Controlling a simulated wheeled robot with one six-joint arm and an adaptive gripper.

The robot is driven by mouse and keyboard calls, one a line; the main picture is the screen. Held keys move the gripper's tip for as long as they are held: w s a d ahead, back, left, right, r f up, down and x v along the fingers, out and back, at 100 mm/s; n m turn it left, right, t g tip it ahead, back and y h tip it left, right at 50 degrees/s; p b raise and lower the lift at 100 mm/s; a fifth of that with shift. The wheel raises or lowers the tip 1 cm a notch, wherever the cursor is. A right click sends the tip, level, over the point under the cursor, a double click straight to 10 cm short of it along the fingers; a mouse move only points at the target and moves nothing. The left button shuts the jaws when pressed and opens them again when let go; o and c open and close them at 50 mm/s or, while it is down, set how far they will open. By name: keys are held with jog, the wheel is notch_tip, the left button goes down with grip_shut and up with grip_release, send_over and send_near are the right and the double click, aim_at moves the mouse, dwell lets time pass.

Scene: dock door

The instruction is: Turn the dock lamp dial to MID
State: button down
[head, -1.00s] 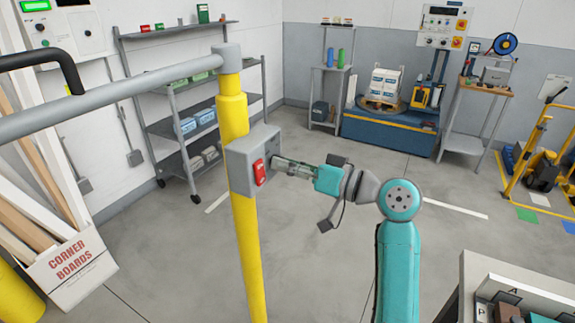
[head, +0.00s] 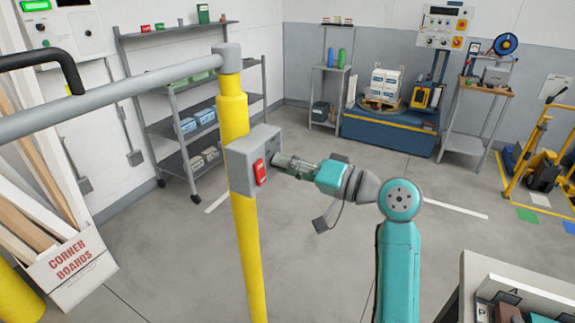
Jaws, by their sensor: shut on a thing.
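The dock lamp's grey control box (head: 240,165) is fixed to the yellow post (head: 246,240). A red switch (head: 259,172) shows on the box's near face. My gripper (head: 277,162) reaches the box's right side from the right and is shut there. The dial lies between its fingertips, on the side turned away from the camera; the dial and its markings are hidden, so its setting cannot be read.
A grey pipe (head: 120,95) runs from the post's top to the left. A box of corner boards (head: 72,262) stands at lower left. A shelf rack (head: 185,130) stands behind the post. A bench (head: 530,285) is at lower right. The middle floor is clear.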

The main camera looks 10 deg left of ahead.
jog(key=c, duration=0.9)
grip_release()
jog(key=shift+o, duration=0.2)
jog(key=v, duration=1.2)
